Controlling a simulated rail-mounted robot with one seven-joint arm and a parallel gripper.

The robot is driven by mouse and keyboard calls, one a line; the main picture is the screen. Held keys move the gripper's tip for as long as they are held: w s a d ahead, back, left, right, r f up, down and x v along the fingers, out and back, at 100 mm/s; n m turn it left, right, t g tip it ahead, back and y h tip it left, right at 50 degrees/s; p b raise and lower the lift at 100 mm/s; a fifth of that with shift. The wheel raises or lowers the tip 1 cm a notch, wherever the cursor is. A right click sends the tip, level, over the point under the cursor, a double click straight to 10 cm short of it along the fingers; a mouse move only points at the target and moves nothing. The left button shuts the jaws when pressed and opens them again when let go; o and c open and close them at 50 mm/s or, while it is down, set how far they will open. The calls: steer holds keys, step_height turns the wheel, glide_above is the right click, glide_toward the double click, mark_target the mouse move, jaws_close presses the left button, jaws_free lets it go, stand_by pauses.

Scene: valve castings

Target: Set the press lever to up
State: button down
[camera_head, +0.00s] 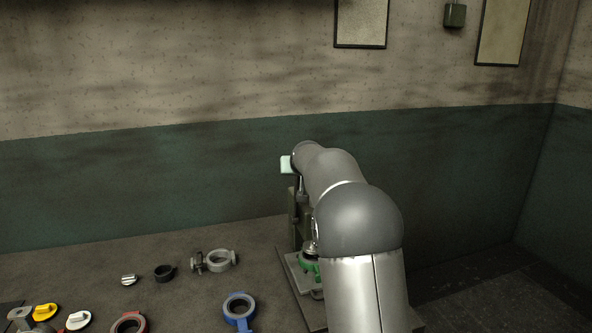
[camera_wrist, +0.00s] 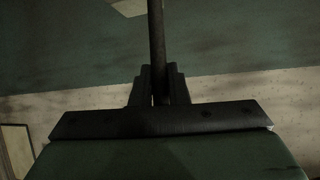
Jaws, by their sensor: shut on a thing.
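The press (camera_head: 294,232) stands at the right end of the table, with its olive column and flat base largely hidden behind my arm in the head view. In the wrist view the press lever, a thin dark rod (camera_wrist: 157,40), runs down from the top edge into my gripper (camera_wrist: 160,88). The two dark fingers are shut on the rod, one on each side. In the head view my gripper end is near the top of the press, mostly hidden by my arm. The lever's full angle cannot be told from these views.
A green ring casting (camera_head: 308,262) sits on the press base. A blue ring casting (camera_head: 239,308), a grey one (camera_head: 220,260), a black ring (camera_head: 164,272) and a red ring (camera_head: 129,323) lie on the table (camera_head: 190,300) to the left. The wall is close behind.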

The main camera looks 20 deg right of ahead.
steer(key=c, duration=1.8)
jaws_free()
steer(key=shift+w+r, duration=0.1)
steer(key=shift+r, duration=0.05)
steer(key=o, duration=0.4)
steer(key=shift+w, duration=0.15)
steer(key=shift+s, duration=0.2)
steer(key=shift+s+a+b, duration=0.1)
steer(key=shift+s+b, duration=0.2)
steer(key=shift+s, duration=0.05)
steer(key=b+v, duration=0.4)
steer(key=v, duration=1.2)
steer(key=shift+r+b, duration=0.25)
steer(key=shift+b, duration=0.1)
steer(key=shift+s+a, duration=0.1)
steer(key=shift+s, duration=0.05)
